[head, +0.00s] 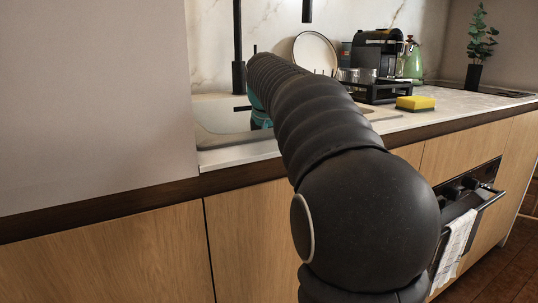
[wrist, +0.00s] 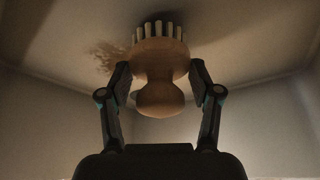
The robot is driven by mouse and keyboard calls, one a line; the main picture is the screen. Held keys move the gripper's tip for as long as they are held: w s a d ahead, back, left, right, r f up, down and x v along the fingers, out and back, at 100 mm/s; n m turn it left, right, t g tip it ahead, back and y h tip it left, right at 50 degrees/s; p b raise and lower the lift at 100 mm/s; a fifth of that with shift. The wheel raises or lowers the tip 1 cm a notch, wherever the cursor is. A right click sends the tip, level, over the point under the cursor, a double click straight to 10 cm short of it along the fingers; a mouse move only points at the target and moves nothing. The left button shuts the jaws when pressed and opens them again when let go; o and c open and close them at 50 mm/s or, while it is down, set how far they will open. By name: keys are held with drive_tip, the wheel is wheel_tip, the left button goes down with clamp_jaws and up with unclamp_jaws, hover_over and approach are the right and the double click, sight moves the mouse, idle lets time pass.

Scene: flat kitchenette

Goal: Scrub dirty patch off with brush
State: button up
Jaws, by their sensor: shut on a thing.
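My gripper (wrist: 162,78) is shut on a brush (wrist: 160,97) in the wrist view. The brush has a rounded wooden body with a knob and pale bristles at the far end, pointing away from my gripper. A brown dirty patch (wrist: 106,57) shows on the pale surface just left of the bristles. The brush head overlaps its right side in the picture. I cannot tell whether the bristles touch the surface. In the head view my arm reaches over the sink (head: 222,114) and hides the brush and the patch.
Pale walls rise around the surface in the wrist view. In the head view a black tap (head: 238,62) stands by the sink. A plate (head: 314,53), a dark rack (head: 378,91), a coffee machine (head: 376,54) and a yellow sponge (head: 415,103) are on the counter (head: 455,108) to the right.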

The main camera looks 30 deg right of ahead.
drive_tip(key=shift+f+b, duration=0.45)
drive_tip(key=shift+f, duration=0.3)
